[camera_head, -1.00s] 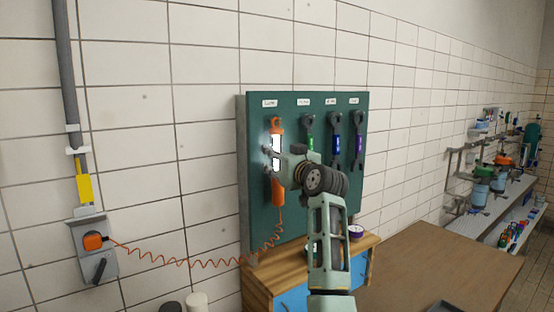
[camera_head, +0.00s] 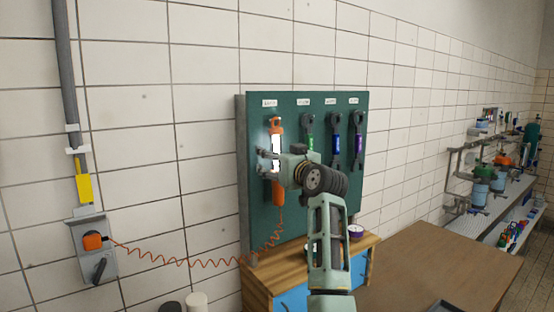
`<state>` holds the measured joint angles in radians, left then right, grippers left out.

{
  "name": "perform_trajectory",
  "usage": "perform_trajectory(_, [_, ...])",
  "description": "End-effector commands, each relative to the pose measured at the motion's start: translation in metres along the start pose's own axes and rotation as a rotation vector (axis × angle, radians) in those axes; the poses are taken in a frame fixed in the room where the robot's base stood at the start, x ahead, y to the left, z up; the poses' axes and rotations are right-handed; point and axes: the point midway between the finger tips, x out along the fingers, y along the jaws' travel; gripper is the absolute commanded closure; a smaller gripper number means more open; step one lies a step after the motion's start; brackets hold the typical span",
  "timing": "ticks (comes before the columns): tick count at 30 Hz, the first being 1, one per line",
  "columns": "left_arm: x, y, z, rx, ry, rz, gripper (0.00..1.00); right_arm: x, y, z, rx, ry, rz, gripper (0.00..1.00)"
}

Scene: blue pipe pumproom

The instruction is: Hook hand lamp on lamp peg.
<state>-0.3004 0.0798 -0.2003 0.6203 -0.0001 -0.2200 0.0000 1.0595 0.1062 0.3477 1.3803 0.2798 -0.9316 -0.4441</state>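The hand lamp (camera_head: 278,193), orange with a bright white light window, hangs upright against the green tool board under the leftmost label. Its top hook (camera_head: 277,120) is at the place of the lamp peg; the peg itself is too small to make out. My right gripper (camera_head: 264,162) is in front of the lamp's middle, its fingers spread apart and pointing left, and it covers part of the lamp. It looks open, with no clear grip on the lamp. My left gripper is out of view.
Several wrenches with coloured handles, one blue (camera_head: 336,148), hang right of the lamp on the green board (camera_head: 257,215). A coiled orange cord (camera_head: 190,263) runs to a wall socket box (camera_head: 92,250). A wooden cabinet top (camera_head: 262,272) and a brown table (camera_head: 440,265) stand below.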

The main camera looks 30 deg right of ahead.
Motion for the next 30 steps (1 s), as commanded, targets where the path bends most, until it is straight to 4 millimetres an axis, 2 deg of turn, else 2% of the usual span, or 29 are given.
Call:
perform_trajectory(10, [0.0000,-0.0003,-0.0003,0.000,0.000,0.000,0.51,0.0000,0.0001,-0.0001,0.000,0.000,0.000,0.33])
perform_trajectory(18, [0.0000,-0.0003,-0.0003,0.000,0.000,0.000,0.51,0.0000,0.0001,-0.0001,0.000,0.000,0.000,0.11])
perform_trajectory(30, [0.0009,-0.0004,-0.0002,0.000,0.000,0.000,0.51,-0.0021,0.0007,0.0005,0.000,0.000,0.000,0.11])
